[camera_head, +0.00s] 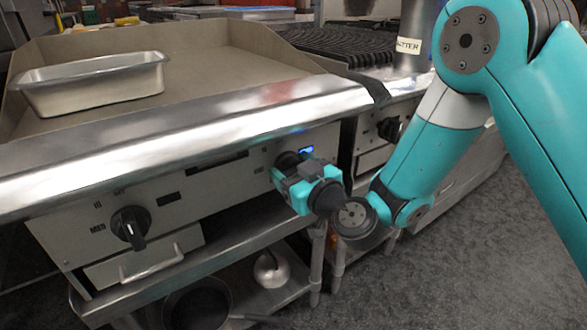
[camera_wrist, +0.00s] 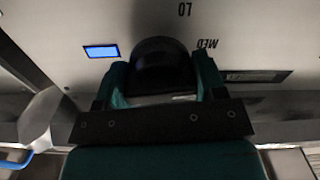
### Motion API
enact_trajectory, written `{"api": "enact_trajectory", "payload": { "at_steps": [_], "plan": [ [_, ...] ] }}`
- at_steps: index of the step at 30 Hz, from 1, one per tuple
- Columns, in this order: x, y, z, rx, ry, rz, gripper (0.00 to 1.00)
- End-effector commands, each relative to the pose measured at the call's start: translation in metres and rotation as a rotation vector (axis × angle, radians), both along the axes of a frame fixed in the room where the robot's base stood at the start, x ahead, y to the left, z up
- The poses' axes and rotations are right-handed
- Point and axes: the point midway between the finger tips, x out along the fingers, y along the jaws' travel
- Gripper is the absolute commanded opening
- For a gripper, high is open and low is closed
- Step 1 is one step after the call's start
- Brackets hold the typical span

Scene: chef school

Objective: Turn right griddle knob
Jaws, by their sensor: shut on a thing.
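The griddle (camera_head: 225,60) has a front panel with two black knobs. The right griddle knob (camera_head: 287,160) is mostly hidden behind my gripper in the head view. In the wrist view the right knob (camera_wrist: 160,66) sits between the two fingers, dark and rounded. My gripper (camera_wrist: 162,82) is shut on it, with one finger on each side; in the head view my gripper (camera_head: 291,172) is up against the panel. A blue lit indicator (camera_head: 306,150) is beside the knob and also shows in the wrist view (camera_wrist: 101,52). The left knob (camera_head: 130,228) is free.
A metal pan (camera_head: 90,85) sits on the griddle top. A grill (camera_head: 335,45) with its own knob (camera_head: 389,128) stands to the right. A shelf below holds a dark pan (camera_head: 197,305) and a shiny round item (camera_head: 271,269). The floor at right is clear.

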Motion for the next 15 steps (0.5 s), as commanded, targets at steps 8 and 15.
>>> {"api": "enact_trajectory", "payload": {
  "at_steps": [8,15],
  "plan": [
    [0.0005,-0.0001,0.0009,0.075,0.049,-0.003,0.40],
    [0.0008,-0.0002,0.0006,0.231,0.155,-0.004,0.40]
  ]
}}
